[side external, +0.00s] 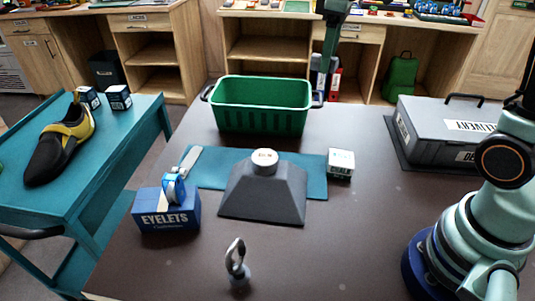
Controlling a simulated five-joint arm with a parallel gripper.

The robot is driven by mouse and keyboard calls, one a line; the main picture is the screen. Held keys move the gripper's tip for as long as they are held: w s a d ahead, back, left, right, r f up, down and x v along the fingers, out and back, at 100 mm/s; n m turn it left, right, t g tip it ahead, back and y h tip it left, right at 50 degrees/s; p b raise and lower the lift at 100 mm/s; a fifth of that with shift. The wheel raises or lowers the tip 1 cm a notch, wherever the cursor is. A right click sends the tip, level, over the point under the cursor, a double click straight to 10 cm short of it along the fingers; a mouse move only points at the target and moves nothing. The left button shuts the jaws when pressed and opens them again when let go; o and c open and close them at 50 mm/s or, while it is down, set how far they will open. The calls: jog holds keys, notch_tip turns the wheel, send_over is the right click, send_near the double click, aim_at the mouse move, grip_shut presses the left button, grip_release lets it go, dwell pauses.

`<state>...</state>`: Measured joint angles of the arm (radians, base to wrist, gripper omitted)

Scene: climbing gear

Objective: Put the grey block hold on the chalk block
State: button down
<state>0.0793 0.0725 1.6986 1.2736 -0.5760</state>
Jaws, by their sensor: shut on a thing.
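A small white cube (340,163) with dark lettering, apparently the chalk block, stands at the right end of the teal mat (316,181). Its label is too small to read surely. A large dark grey block with sloping sides (262,195) stands at the mat's front edge, and a pale round disc (264,157) sits on its flat top. I cannot tell whether this grey block is the grey block hold; no other clear grey hold shows. My arm rises at the right and leaves the picture.
A green bin (262,118) stands behind the mat. A blue EYELETS box (166,212) with a blue-and-white roll on it is at left. A metal ring piece (237,265) stands in front. A grey delivery case (445,130) is at back right.

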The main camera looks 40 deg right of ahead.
jog(key=m, duration=0.1)
send_over(343, 158)
jog(key=f, duration=2.1)
jog(key=shift+s+a+f, duration=0.1)
jog(key=shift+s+f, duration=0.1)
jog(key=shift+f, duration=0.15)
jog(key=shift+c, duration=1.3)
grip_release()
jog(key=s+a+r+m+t, duration=0.2)
jog(key=r, duration=0.8)
jog(key=s+a+r+m+t, duration=0.2)
jog(key=a+r, duration=0.1)
jog(key=r, duration=0.6)
jog(key=shift+a+r+m, duration=0.3)
jog(key=shift+r+m, duration=0.1)
